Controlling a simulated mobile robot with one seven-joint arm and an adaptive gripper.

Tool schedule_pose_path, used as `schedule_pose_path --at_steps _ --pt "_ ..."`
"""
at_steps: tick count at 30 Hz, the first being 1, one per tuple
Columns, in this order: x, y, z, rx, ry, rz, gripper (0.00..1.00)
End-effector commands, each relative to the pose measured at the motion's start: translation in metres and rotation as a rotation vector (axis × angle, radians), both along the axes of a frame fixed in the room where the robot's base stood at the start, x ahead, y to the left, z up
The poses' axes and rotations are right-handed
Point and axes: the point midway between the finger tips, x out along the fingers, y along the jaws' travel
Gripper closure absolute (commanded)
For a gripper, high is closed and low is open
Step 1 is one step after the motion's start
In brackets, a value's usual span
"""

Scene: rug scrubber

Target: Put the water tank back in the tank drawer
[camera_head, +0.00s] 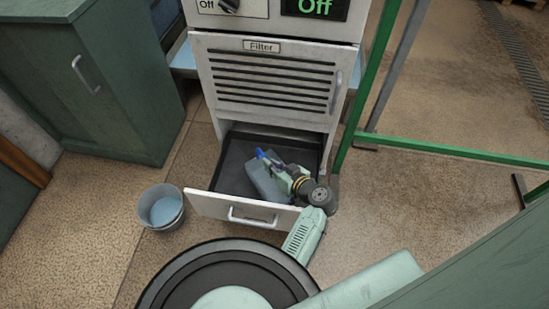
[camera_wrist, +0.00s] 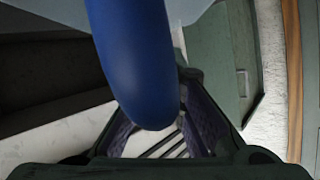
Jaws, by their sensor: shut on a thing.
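The tank drawer (camera_head: 212,205) is pulled open at the bottom of the white machine. The water tank (camera_head: 262,180) is a grey-blue box with a blue handle (camera_head: 264,155). It is within the drawer's outline, toward its right side, and looks tilted. I cannot tell whether it rests on the drawer floor. My gripper (camera_head: 281,171) reaches in from the right over the drawer front and is shut on the tank's blue handle. In the wrist view the blue handle (camera_wrist: 133,60) fills the middle, between the fingers, and hides much of the scene behind.
A closed filter panel (camera_head: 270,80) is above the drawer. A grey bucket (camera_head: 162,208) stands on the floor left of the drawer. A green cabinet (camera_head: 95,85) is at the left. A green metal frame (camera_head: 440,152) stands at the right. The floor at lower left is clear.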

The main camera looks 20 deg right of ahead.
Motion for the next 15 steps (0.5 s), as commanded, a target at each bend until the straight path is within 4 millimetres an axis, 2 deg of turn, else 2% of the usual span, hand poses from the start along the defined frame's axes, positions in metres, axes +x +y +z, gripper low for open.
schedule_pose_path --at_steps 4,11,15 --pt "0.004 -0.003 -0.005 -0.001 -0.001 0.0 1.0" --pt "0.034 -0.025 -0.004 -0.002 0.001 0.0 1.0" --pt "0.033 -0.023 -0.017 0.001 0.001 -0.002 1.0"
